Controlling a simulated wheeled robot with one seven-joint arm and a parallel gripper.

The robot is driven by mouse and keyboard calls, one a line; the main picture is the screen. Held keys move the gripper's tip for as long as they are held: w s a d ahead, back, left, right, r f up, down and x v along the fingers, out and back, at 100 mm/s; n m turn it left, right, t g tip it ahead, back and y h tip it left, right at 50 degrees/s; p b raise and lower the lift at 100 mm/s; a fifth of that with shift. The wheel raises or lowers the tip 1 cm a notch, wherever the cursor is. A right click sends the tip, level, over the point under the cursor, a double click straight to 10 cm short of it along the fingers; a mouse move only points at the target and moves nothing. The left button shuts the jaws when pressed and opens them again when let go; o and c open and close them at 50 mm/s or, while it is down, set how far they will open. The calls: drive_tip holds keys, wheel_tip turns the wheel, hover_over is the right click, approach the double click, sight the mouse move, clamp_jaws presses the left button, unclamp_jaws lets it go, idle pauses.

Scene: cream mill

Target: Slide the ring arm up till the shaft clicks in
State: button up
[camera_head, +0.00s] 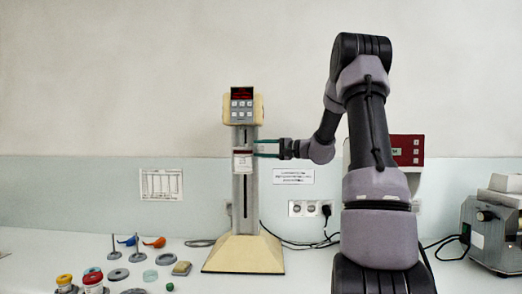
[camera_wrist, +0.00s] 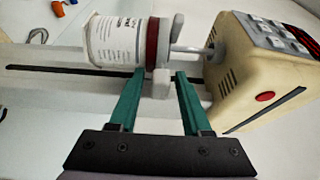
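The mill is a tall column stand with a cream motor head (camera_head: 243,109) on top and a cream base (camera_head: 243,254). A white labelled jar (camera_head: 243,164) with a dark red lid (camera_wrist: 152,42) is at mid-column. A grey ring arm (camera_wrist: 161,84) shows at the lid end in the wrist view. A thin pale shaft (camera_wrist: 188,49) runs from the jar's lid side to the head; I cannot tell whether it is seated. My gripper (camera_wrist: 160,73) has its teal fingers apart, one on each side of the ring arm, with visible gaps. It reaches in from the right of the column.
Several small rings, discs and lidded pots lie on the bench left of the base, including a grey-green ring (camera_head: 150,275). A wall socket (camera_head: 309,208) with cables is right of the column. A metal machine (camera_head: 493,232) stands far right.

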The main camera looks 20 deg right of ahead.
drive_tip(key=shift+r, duration=0.1)
clamp_jaws()
drive_tip(key=shift+a, duration=0.1)
idle(1.0)
